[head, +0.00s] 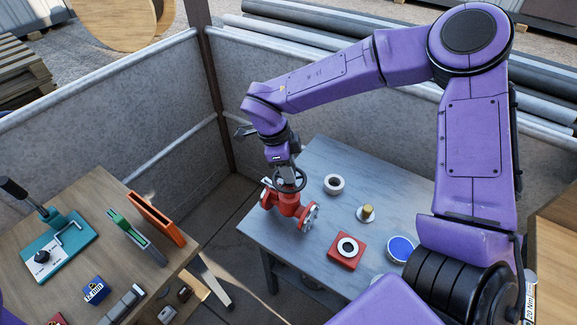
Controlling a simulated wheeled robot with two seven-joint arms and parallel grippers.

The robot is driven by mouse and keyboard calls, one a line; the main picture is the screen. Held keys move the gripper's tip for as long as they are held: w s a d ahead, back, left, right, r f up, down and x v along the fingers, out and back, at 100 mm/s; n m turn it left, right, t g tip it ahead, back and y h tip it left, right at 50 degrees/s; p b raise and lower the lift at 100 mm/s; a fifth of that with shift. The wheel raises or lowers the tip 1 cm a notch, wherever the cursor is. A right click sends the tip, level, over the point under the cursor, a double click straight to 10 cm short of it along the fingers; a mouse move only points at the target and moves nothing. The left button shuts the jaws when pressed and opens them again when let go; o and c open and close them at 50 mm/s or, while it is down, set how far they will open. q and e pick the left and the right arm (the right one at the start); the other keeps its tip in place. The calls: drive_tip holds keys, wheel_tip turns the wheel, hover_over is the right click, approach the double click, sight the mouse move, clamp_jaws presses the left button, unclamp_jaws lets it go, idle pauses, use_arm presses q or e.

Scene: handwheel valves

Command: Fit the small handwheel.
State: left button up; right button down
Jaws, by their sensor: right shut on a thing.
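A red flanged valve (288,205) stands upright near the left end of the grey table (322,158). A small dark handwheel (303,184) is at the top of the valve, lying roughly level. My right gripper (284,168) comes down from above and is shut on the handwheel. The gripper's fingers partly hide the wheel's hub. I cannot tell whether the wheel is seated on the valve stem or held just over it. My left gripper is not in view.
On the grey table are a white ring (334,184), a brass fitting (367,213), a red block with a ring (345,261) and a blue round dish (400,249). A wooden bench (100,205) with tools stands left. A low grey wall (170,95) runs behind.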

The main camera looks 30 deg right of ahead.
drive_tip(key=shift+f, duration=0.45)
drive_tip(key=c, duration=0.7)
unclamp_jaws()
drive_tip(key=b+v, duration=0.2)
drive_tip(key=v, duration=0.8)
drive_tip(key=shift+r, duration=0.3)
drive_tip(key=shift+a, duration=0.1)
